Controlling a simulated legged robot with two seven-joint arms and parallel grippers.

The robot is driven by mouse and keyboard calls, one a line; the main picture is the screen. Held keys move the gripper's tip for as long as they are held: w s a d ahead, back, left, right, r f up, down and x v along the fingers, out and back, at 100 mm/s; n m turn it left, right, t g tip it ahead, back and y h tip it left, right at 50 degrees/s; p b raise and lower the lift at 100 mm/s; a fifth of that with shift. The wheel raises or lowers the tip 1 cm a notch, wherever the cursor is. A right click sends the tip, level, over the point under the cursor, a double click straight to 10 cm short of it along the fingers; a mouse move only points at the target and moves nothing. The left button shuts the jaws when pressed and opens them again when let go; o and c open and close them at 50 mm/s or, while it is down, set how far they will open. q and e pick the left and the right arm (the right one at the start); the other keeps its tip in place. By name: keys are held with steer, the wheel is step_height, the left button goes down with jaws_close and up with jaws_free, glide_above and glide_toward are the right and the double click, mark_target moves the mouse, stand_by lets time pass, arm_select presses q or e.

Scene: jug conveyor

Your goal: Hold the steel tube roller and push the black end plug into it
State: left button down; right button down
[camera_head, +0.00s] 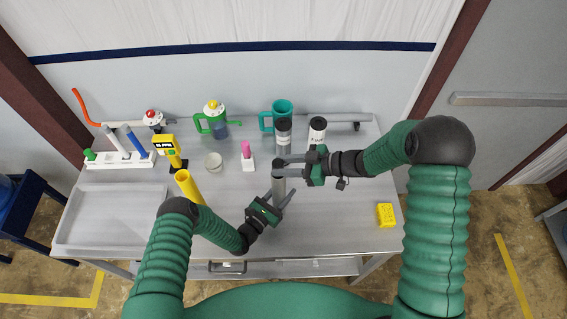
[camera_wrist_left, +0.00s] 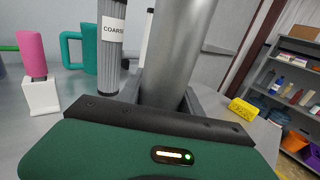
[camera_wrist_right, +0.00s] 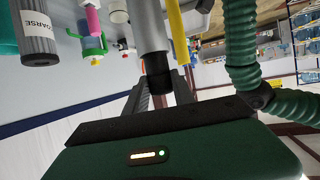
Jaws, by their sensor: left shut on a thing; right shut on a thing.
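The steel tube roller (camera_head: 279,187) stands upright above the middle of the table. My left gripper (camera_head: 281,197) is shut on it; in the left wrist view the tube (camera_wrist_left: 178,55) rises between the fingers. My right gripper (camera_head: 283,169) is shut at the tube's upper end. In the right wrist view the black end plug (camera_wrist_right: 157,70) sits between its fingers, in line with the end of the tube (camera_wrist_right: 148,25). The plug meets the tube end there; how deep it sits inside cannot be told.
A yellow tube (camera_head: 187,186) stands left of my left gripper. Labelled canisters (camera_head: 283,133), a teal mug (camera_head: 281,109), a green-handled jug (camera_head: 214,121) and a pink item in a white stand (camera_head: 247,154) are behind. A yellow block (camera_head: 385,215) lies at right.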

arm_select(q)
steer(key=shift+s+f, duration=0.1)
steer(key=shift+f, duration=0.05)
arm_select(e)
steer(key=shift+f, duration=1.1)
steer(key=c, duration=1)
jaws_free()
steer(key=v, duration=1.2)
arm_select(q)
steer(key=c, duration=1.2)
jaws_free()
steer(key=o, duration=0.5)
arm_select(e)
steer(key=shift+w+f, duration=0.1)
